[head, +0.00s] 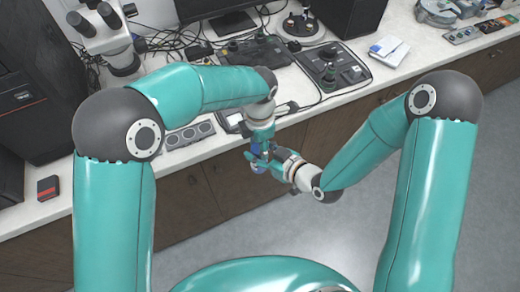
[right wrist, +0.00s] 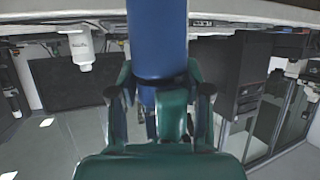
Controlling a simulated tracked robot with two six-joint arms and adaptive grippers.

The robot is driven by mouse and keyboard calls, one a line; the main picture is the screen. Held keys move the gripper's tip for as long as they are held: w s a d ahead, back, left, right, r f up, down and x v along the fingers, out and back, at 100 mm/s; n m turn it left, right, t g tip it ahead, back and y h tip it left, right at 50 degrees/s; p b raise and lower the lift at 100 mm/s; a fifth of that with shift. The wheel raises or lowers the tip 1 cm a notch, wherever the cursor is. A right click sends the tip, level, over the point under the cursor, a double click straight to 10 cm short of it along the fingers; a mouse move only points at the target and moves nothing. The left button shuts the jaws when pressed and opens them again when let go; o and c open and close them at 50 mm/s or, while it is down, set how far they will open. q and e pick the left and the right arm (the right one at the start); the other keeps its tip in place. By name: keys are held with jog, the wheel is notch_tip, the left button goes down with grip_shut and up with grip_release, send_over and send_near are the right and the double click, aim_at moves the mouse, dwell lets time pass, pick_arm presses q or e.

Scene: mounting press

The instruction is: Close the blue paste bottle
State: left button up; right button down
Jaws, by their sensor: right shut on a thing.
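The blue paste bottle shows large in the right wrist view (right wrist: 158,40), as a blue cylinder between the fingers of my right gripper (right wrist: 160,92). In the head view only small blue patches of the bottle (head: 257,168) show between the two grippers, in front of the counter's edge. My right gripper (head: 272,160) is shut on it, coming in from the right. My left gripper (head: 260,152) points down at the same spot, very close to the bottle. Its fingers overlap the right gripper's, so its opening is hidden. The cap cannot be made out.
The white counter (head: 215,146) runs behind the grippers. It carries a microscope (head: 108,35), a grey block with round recesses (head: 188,134), a black control box (head: 330,66) and a small white-and-blue box (head: 389,50). Cables lie across it. The floor at the right front is clear.

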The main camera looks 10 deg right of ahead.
pick_arm(q)
jog(key=shift+c, duration=1.2)
jog(key=o, duration=1.2)
jog(key=shift+o, duration=0.2)
jog(key=shift+r, duration=2.3)
jog(key=shift+c, duration=0.4)
